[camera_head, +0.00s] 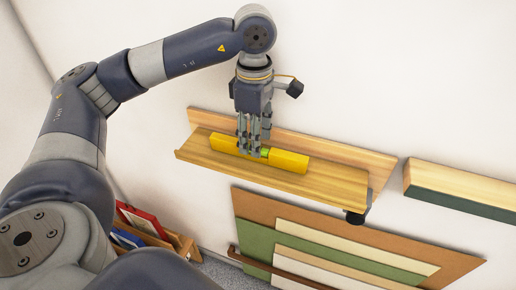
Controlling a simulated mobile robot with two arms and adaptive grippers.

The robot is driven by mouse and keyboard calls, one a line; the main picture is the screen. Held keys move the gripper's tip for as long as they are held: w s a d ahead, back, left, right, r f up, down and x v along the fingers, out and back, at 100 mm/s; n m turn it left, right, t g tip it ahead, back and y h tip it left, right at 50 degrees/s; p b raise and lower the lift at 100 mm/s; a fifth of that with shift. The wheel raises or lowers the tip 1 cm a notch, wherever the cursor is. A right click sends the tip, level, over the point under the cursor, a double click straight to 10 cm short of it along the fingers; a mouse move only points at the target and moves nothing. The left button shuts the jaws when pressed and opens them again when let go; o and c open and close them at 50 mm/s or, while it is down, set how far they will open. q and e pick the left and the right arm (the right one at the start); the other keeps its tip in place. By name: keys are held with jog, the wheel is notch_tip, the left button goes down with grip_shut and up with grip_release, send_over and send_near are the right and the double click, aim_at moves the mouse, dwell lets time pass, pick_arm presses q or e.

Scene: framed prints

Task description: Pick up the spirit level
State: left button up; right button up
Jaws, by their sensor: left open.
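The spirit level is a yellow bar (288,161) with a green vial near its middle, lying lengthwise on a wooden ledge (335,186) on the wall. My left gripper (254,152) points down from above, its fingertips at the middle of the level. The fingers are open and overlap the level in the picture; whether they touch it cannot be told. The gripper hides part of the level's middle. My right gripper is not in view.
A second wooden shelf (462,188) is on the wall at right. Below the ledge are stacked flat boards (420,254). A wooden rack (183,243) with framed pieces stands on the floor at lower left. The wall above is clear.

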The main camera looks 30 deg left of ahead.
pick_arm(q)
jog(key=f+p, duration=0.1)
jog(key=f, duration=0.2)
jog(key=shift+a, duration=0.2)
jog(key=shift+f, duration=0.25)
jog(key=shift+w, duration=0.1)
jog(key=shift+d, duration=0.1)
jog(key=c, duration=0.3)
grip_shut()
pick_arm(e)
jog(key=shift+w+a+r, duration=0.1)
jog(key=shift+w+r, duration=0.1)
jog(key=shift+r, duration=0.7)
pick_arm(q)
jog(key=shift+r, duration=0.15)
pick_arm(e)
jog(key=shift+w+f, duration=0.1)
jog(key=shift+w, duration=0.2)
